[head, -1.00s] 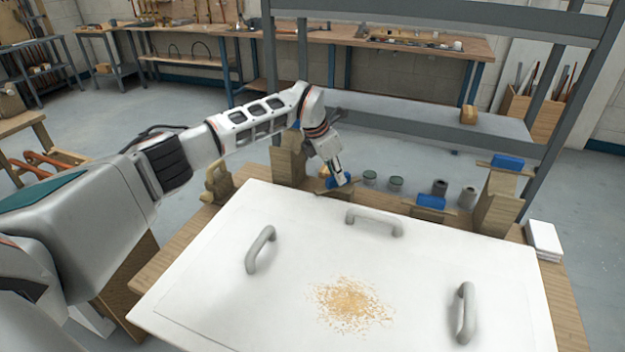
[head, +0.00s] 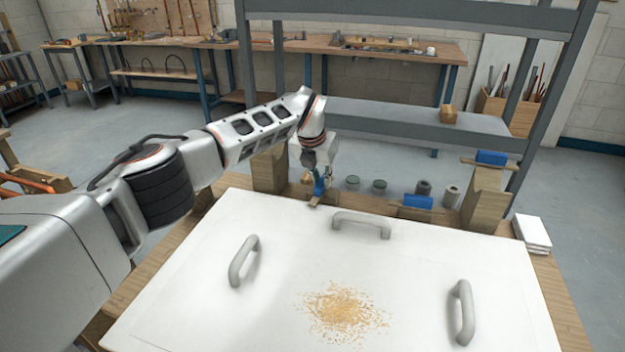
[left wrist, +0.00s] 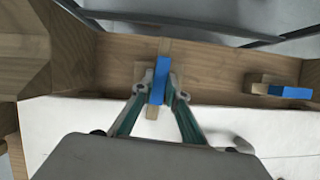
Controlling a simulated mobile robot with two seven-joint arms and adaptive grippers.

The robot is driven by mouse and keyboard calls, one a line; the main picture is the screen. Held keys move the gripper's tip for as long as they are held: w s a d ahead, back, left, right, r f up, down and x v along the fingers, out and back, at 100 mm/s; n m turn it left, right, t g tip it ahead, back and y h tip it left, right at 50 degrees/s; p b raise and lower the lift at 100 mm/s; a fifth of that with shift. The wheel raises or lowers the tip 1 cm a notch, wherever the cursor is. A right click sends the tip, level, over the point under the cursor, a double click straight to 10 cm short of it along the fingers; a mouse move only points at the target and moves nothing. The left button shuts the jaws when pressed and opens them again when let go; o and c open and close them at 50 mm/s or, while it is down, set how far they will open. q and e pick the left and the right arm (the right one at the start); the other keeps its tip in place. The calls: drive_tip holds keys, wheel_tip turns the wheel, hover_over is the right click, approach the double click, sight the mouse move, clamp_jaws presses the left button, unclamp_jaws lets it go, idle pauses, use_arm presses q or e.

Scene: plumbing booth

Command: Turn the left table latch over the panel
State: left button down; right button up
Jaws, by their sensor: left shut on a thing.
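The white panel (head: 230,300) lies on the wooden table, with three grey handles and a patch of sawdust on it. The left table latch (left wrist: 160,82), a wooden bar with a blue grip, is at the panel's far edge. In the left wrist view it points across the edge, its near wooden end over the panel (left wrist: 90,130). My left gripper (left wrist: 160,90) is shut on the blue grip, one finger on each side. In the head view my left gripper (head: 318,185) partly hides the latch. My right gripper is not in view.
A second blue-grip latch (head: 418,202) sits to the right at the far edge, lying along it. Wooden posts (head: 485,200) stand at both sides, the right one with a blue-grip latch on top (head: 492,157). Small jars (head: 379,187) and white tiles (head: 532,232) stand nearby.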

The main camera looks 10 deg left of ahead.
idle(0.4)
use_arm(q)
drive_tip(key=c, duration=2)
unclamp_jaws()
drive_tip(key=shift+r, duration=0.15)
drive_tip(key=shift+v, duration=5.9)
